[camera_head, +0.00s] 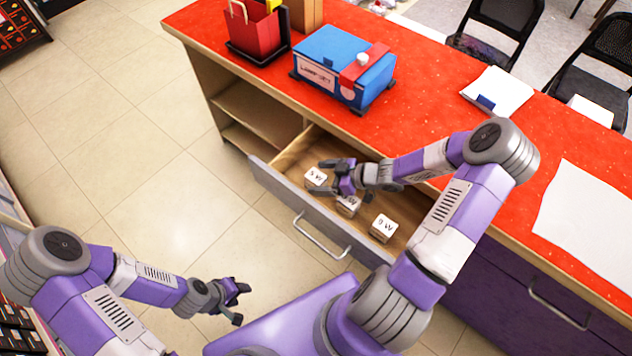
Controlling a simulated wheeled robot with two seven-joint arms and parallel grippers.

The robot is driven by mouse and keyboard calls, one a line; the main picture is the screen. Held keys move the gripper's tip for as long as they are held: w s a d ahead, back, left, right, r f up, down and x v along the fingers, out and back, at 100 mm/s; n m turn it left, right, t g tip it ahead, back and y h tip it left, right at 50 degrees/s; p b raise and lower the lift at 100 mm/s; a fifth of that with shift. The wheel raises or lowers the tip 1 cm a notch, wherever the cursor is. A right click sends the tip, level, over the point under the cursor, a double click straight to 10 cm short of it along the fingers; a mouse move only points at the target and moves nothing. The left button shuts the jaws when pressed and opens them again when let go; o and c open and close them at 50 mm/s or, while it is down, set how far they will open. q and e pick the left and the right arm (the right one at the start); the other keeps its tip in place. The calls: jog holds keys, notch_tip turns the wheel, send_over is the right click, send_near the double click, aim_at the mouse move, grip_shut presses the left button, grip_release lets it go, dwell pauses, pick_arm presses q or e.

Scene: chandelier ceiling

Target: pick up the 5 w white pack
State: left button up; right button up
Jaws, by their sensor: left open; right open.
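An open drawer (268,176) under the red counter holds three small white-topped packs in a row. The left pack (315,177) has a small dark label that looks like an upside-down "5 W". The middle pack (347,206) is partly covered by my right gripper, and its label is hard to read. The right pack (383,228) has a label that may be an upside-down "9 V". My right gripper (334,178) is open over the drawer, just right of the left pack and above the middle one. My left gripper (236,303) is open and empty over the floor.
A blue box machine (330,75) and a red bag (252,32) stand on the counter (440,60) behind the drawer. Papers (498,92) lie farther right. Open shelves (258,112) are left of the drawer. The floor at left is clear.

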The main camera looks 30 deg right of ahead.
jog(key=c, duration=1.4)
jog(key=shift+o, duration=0.2)
